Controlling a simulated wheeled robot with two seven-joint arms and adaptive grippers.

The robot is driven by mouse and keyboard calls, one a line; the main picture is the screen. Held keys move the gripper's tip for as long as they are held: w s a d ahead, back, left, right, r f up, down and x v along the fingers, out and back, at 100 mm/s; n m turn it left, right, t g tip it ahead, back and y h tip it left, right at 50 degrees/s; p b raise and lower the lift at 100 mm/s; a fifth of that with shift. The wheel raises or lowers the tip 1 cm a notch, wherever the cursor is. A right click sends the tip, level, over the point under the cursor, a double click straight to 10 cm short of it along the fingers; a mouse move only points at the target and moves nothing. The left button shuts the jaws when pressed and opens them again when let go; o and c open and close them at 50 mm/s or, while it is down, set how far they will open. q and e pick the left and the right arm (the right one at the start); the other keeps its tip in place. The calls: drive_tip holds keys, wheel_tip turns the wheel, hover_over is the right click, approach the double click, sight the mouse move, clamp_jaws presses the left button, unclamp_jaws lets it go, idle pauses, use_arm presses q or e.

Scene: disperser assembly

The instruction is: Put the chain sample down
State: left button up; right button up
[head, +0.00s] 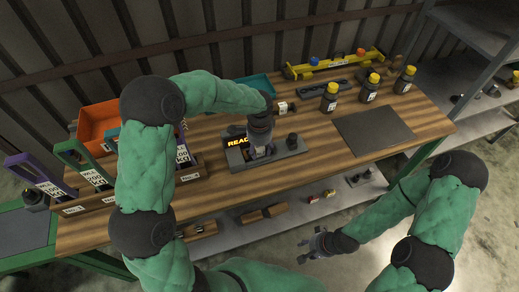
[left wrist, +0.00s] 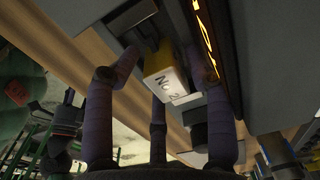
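My left gripper (head: 262,150) points down over a grey device (head: 285,153) on the wooden bench, beside its lit orange "READ…" display (head: 238,142). In the left wrist view, a yellow and white block marked "No 2" (left wrist: 168,75), probably the chain sample's tag, is between the spread fingers of the left gripper (left wrist: 168,68). I cannot tell whether they grip it. Part of the chain sample and the contact with the device are hidden. My right gripper (head: 317,243) is empty, its fingers apart, in front of the bench at lower-shelf height.
A small dark knob-like part (head: 292,140) is right of the left gripper. A white-labelled block (head: 282,107) lies behind it. Several yellow-capped bottles (head: 369,92) stand at the right, near a dark mat (head: 374,132). An orange bin (head: 98,124) and labelled racks (head: 88,168) are left.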

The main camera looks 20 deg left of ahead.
sight(259, 148)
use_arm(q)
drive_tip(key=shift+s+f, duration=0.5)
drive_tip(key=shift+f, duration=0.15)
drive_tip(key=shift+w+r+p, duration=0.15)
drive_tip(key=shift+r+p, duration=0.15)
drive_tip(key=shift+r, duration=0.25)
wheel_tip(259, 148, up, 13)
drive_tip(key=p, duration=0.3)
drive_tip(key=shift+w+f, duration=0.15)
drive_tip(key=shift+w, duration=0.1)
